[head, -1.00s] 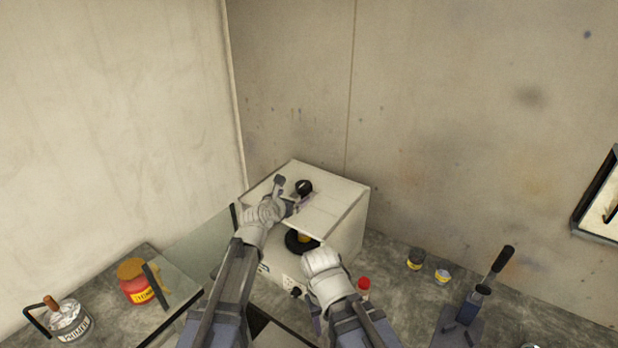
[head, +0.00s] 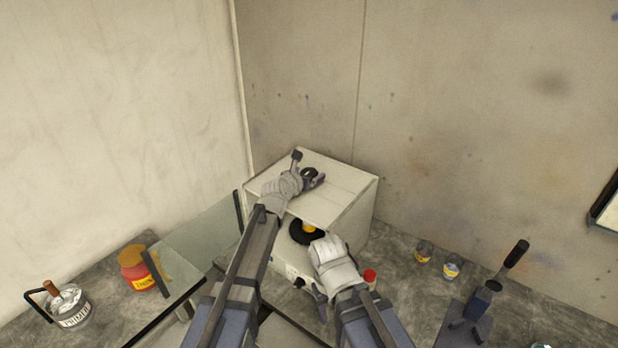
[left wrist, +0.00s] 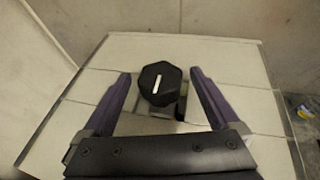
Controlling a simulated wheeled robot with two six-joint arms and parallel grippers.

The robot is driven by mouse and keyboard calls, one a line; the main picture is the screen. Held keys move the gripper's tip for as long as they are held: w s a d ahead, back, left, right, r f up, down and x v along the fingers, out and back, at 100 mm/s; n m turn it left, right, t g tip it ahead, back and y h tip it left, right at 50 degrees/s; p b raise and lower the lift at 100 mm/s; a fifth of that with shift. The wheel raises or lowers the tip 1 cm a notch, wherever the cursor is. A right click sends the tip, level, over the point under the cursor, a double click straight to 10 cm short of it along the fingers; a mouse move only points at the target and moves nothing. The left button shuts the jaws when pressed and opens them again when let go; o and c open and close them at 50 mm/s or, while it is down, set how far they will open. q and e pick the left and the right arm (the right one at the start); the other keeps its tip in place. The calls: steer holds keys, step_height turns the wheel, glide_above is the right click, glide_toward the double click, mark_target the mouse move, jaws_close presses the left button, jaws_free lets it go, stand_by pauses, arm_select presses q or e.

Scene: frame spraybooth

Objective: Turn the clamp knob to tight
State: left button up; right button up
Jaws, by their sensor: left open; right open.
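The clamp knob (left wrist: 160,84) is black and faceted with a white line on its top, and it stands on the top of a pale box (left wrist: 225,60). In the head view the knob (head: 309,174) is partly covered by my left gripper (head: 308,168). In the left wrist view my left gripper (left wrist: 160,95) is open, with one purple finger on each side of the knob and a gap on both sides. The white line is slightly tilted from upright in that view. My right gripper (head: 318,298) is low in front of the box, its fingers partly hidden.
The box has an open front with a black ring and yellow part (head: 306,231) inside. A glass panel (head: 205,240) stands at left, near a red jar (head: 137,272) and a primer can (head: 68,305). Small jars (head: 452,266) and a lever tool (head: 487,295) are at right.

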arm_select(q)
steer(key=shift+x, duration=0.8)
steer(key=shift+s, duration=0.1)
arm_select(e)
steer(key=shift+f, duration=0.25)
arm_select(q)
steer(key=shift+c, duration=0.4)
steer(key=c, duration=1.3)
